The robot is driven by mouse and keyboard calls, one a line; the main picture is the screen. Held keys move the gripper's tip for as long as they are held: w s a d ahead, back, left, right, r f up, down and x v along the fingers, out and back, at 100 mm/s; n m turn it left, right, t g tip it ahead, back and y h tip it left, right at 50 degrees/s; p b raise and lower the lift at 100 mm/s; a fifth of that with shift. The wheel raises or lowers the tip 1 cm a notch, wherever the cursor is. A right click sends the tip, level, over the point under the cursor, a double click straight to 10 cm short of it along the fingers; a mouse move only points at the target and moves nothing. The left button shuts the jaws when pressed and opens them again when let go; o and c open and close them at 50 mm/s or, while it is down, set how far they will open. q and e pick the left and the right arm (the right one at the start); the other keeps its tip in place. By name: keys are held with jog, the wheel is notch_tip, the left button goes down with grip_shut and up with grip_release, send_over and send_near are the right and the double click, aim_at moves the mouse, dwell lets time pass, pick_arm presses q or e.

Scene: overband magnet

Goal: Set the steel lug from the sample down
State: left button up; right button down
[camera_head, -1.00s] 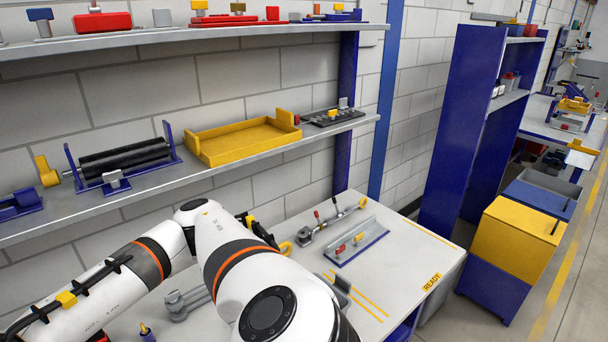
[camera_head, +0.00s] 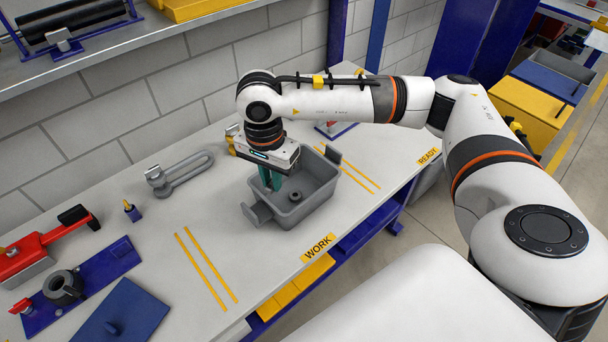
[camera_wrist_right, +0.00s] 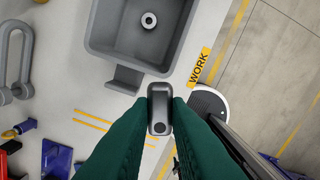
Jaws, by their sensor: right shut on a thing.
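My right gripper (camera_head: 266,186) points down over the left part of a grey bin (camera_head: 328,194) on the bench. Its green fingers (camera_wrist_right: 160,112) are shut on a small dark grey steel lug (camera_wrist_right: 159,108) with rounded ends and a hole near one end. In the head view the lug is hidden by the fingers and bin. The wrist view shows the lug held beside the bin's outer tab (camera_wrist_right: 124,80); its height above the bench is unclear. A grey ring (camera_head: 295,196) lies on the bin floor. My left gripper is out of view.
A grey slotted clamp (camera_head: 180,174) lies behind on the bench (camera_head: 170,215). A red-handled tool (camera_head: 40,250), a blue plate with a dark ring (camera_head: 80,285) and a blue panel (camera_head: 118,312) are at left. Bare bench with yellow lines lies left of the bin. A shelf hangs above.

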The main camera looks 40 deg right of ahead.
jog(key=w+d+f+m+b, duration=0.3)
jog(key=w+f+m+b, duration=0.3)
jog(key=m, duration=0.4)
jog(key=m+b, duration=0.5)
jog(key=m, duration=0.7)
send_over(281, 197)
notch_tip(281, 197, down, 5)
notch_tip(281, 197, down, 9)
jog(key=shift+a+f+p, duration=0.1)
jog(key=shift+p, duration=0.2)
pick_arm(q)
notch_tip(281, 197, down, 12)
pick_arm(e)
jog(key=shift+f, duration=0.2)
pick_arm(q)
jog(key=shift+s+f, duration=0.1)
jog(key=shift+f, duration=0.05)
pick_arm(e)
jog(key=shift+f, duration=0.15)
jog(key=c, duration=1.4)
grip_release()
jog(key=shift+o, duration=0.2)
